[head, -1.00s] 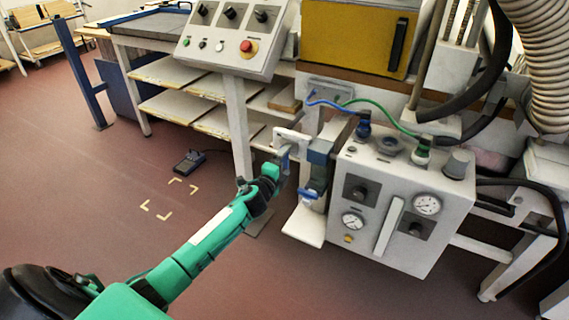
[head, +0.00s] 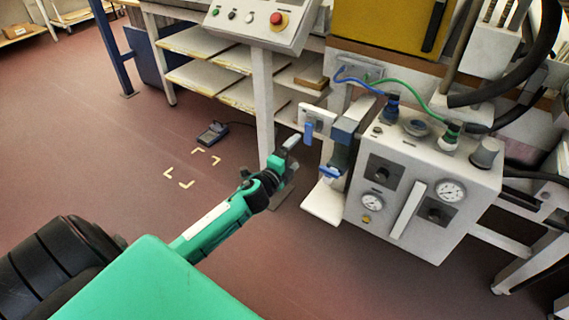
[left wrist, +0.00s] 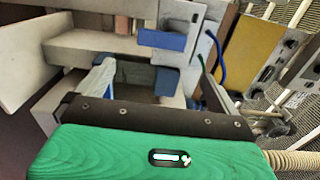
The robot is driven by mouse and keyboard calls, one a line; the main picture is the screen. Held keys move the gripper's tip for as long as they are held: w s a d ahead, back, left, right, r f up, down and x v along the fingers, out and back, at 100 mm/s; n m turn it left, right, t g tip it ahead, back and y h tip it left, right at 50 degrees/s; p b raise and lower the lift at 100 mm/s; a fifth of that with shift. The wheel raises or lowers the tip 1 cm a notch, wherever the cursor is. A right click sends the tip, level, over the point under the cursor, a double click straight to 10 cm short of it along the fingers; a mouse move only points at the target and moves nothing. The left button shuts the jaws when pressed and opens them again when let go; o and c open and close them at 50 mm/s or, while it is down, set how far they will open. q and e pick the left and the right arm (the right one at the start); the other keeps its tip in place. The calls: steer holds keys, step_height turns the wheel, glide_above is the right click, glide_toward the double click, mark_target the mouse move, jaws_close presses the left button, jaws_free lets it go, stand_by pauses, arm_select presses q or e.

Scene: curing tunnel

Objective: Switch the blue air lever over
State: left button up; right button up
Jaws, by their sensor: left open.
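The blue air lever (head: 308,132) hangs down at the left end of a pale fitting (head: 319,117), left of the grey air unit. In the left wrist view the lever (left wrist: 165,40) lies sideways across the pale fitting, beyond my fingers. My left gripper (head: 289,156) is open and empty. My right gripper is in neither view.
The grey air unit (head: 408,180) with dials and a blue-ended part (head: 331,172) stands just right of the lever. A white shelf plate (head: 324,203) juts out below. A control panel (head: 262,22) stands on a post behind my gripper.

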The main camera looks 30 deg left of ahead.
arm_select(q)
steer(key=s, duration=0.4)
steer(key=shift+s, duration=0.4)
